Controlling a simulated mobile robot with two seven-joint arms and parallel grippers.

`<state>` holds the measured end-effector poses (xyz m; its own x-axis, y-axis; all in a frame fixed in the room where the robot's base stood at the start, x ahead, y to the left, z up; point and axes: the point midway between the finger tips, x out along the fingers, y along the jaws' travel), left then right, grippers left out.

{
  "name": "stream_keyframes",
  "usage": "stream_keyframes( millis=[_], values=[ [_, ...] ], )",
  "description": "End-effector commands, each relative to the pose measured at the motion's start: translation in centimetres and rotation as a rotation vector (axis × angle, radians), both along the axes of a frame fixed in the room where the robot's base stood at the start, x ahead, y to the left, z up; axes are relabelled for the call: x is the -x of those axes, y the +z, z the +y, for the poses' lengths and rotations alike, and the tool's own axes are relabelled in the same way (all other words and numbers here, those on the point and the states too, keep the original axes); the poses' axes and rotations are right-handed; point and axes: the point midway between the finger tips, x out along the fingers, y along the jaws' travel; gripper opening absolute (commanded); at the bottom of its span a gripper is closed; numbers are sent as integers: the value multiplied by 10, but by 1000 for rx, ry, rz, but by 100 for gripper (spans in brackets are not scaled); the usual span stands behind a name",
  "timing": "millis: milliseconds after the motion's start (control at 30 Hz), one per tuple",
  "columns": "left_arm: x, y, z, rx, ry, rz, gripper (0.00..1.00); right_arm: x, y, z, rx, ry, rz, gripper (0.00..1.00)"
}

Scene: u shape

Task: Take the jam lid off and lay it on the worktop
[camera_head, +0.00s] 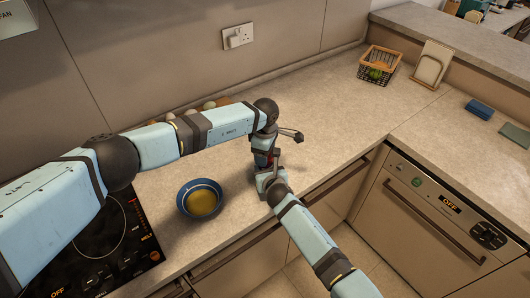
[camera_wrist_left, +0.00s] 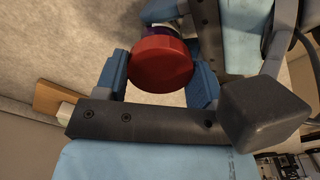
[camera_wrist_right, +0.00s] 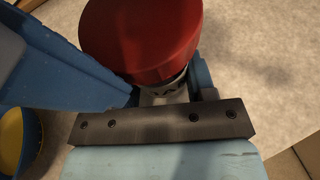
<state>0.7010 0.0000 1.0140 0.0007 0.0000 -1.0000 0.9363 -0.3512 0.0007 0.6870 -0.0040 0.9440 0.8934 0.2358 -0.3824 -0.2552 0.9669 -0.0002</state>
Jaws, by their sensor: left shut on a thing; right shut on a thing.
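The jam jar's red lid (camera_wrist_left: 160,62) is between the two blue fingers of my left gripper (camera_wrist_left: 160,80), which is shut on it. The lid also shows large in the right wrist view (camera_wrist_right: 145,35). Below it a bit of the jar (camera_wrist_right: 165,92) shows, pale with dark marks. My right gripper (camera_wrist_right: 165,95) is shut on the jar under the lid. In the head view my left gripper (camera_head: 264,154) comes down from above and my right gripper (camera_head: 268,177) is just below it, near the worktop's front edge. I cannot tell whether lid and jar still touch.
A blue bowl (camera_head: 183,200) with yellow contents stands on the worktop (camera_head: 320,115), left of the grippers. A black hob (camera_head: 110,245) is at the left. A wire basket (camera_head: 378,66) stands at the back right. The worktop right of the grippers is clear.

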Motion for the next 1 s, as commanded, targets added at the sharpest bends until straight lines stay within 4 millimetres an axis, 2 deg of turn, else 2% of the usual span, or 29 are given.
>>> stream_keyframes(
  millis=[167, 200, 300, 600, 967, 1000],
  values=[
    [0, 0, 0, 0, -2, 1, 34, 0, 0, 0, -1, 0, 1, 0],
    [0, 0, 0, 0, -2, 1, 65, 0, 0, 0, -1, 0, 1, 0],
    [0, 0, 0, 0, -3, 1, 88, 0, 0, 0, -1, 0, 1, 0],
    [0, 3, 0, 0, -4, -1, 88, 0, 0, 0, 0, 0, 1, 0],
    [0, 43, 0, -1, -5, -1, 88, 0, 0, 0, 0, 0, 1, 0],
    [0, 44, 1, -1, -4, 0, 84, 0, 0, 0, 0, 0, 1, 0]
  ],
)
